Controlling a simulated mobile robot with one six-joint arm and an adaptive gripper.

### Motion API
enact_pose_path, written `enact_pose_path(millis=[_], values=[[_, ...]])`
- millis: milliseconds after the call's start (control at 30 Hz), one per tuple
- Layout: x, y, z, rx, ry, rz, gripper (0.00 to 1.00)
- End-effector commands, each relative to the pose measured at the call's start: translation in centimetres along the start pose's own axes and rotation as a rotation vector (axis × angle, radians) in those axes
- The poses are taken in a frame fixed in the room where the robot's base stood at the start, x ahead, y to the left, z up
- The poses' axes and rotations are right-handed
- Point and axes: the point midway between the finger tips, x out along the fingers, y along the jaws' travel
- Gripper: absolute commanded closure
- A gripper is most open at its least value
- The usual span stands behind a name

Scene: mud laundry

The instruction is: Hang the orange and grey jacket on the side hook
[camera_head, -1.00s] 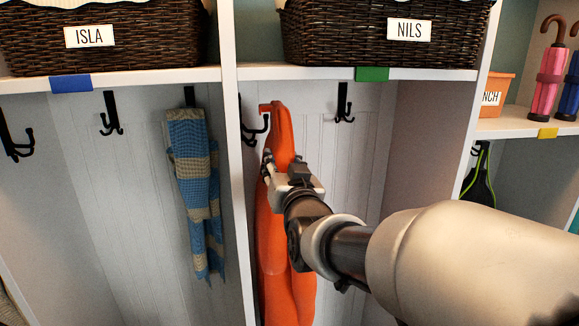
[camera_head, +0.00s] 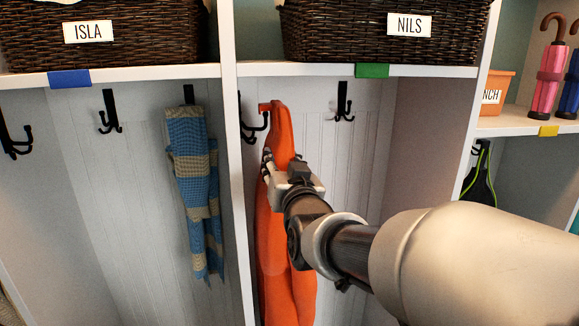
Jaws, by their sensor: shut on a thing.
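The orange jacket (camera_head: 285,270) hangs long and narrow in the cubby under the NILS basket; no grey part of it clearly shows. Its top, with a small orange loop, is at the black side hook (camera_head: 252,127) on the cubby's left wall. I cannot tell whether the loop is over the hook or only beside it. My gripper (camera_head: 270,165) is shut on the jacket a little below its top. My arm hides part of the jacket's right side.
A black back hook (camera_head: 343,103) in this cubby is empty. A blue and tan scarf (camera_head: 195,180) hangs in the left cubby. The divider (camera_head: 237,200) stands close left of the jacket. Baskets sit on the shelf (camera_head: 300,71) above. The cubby's right side is free.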

Motion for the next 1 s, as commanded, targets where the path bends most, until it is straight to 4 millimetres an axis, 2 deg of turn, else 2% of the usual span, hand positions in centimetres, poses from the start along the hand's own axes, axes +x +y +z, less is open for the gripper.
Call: enact_pose_path(millis=[567,1000], values=[[0.01,-0.04,-0.33,0.000,0.008,-0.001,1.00],[-0.02,0.11,0.38,0.000,0.009,-0.001,1.00]])
